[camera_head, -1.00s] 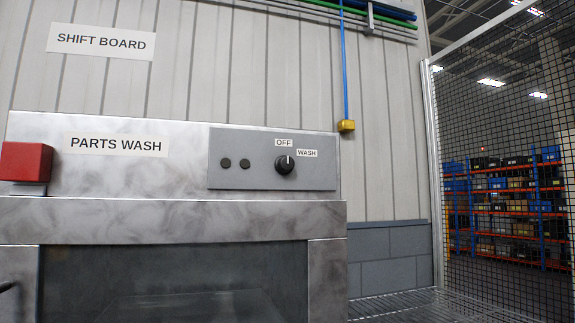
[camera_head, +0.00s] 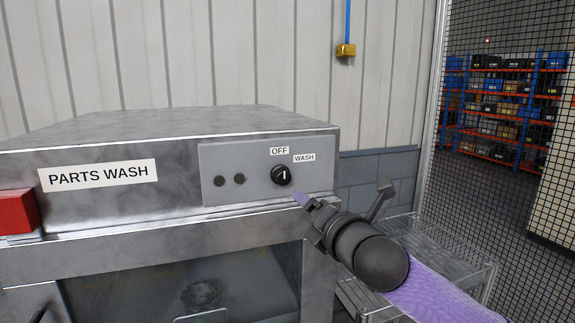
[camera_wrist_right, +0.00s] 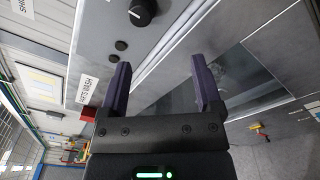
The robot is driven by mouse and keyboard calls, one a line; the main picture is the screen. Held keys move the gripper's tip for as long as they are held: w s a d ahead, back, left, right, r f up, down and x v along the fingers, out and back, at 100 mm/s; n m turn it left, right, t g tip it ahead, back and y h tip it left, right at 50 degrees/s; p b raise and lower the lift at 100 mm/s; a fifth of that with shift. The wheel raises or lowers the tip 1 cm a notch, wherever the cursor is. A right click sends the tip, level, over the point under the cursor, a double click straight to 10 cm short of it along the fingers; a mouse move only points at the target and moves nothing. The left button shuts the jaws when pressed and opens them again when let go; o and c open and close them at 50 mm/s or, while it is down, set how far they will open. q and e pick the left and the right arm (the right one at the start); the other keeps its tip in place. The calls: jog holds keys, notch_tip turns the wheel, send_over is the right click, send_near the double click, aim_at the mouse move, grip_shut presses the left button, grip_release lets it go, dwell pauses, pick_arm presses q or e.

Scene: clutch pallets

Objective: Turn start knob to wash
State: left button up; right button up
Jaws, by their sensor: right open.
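The start knob (camera_head: 281,175) is a round black knob with a white pointer line on the grey control panel (camera_head: 222,160) of the parts washer. Its pointer stands near upright, toward the OFF label (camera_head: 279,151); the WASH label (camera_head: 304,158) is up and right of it. My right gripper (camera_head: 300,198) is just below and right of the knob, apart from it. In the right wrist view the gripper (camera_wrist_right: 160,88) is open and empty, and the knob (camera_wrist_right: 142,12) lies beyond the fingertips at the top. My left gripper is not in view.
A red box (camera_head: 17,211) sits at the washer's left. Two dark round buttons (camera_head: 229,181) lie left of the knob. Below the panel is a glass window (camera_head: 190,285). A mesh fence (camera_head: 510,100) and a wire rack (camera_head: 455,255) stand to the right.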

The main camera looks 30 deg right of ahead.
aim_at(285, 179)
jog(key=shift+n, duration=0.5)
jog(key=w+p, duration=0.1)
jog(key=w, duration=0.1)
jog(key=w+r, duration=0.1)
jog(key=w, duration=0.2)
jog(key=w+r+p, duration=0.1)
jog(key=w, duration=0.2)
jog(key=shift+d+r+p, duration=0.2)
jog(key=shift+p, duration=0.1)
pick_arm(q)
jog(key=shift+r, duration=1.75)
pick_arm(e)
jog(key=shift+w+d+f, duration=0.1)
jog(key=shift+w+f, duration=0.05)
jog(key=shift+w, duration=0.5)
grip_shut()
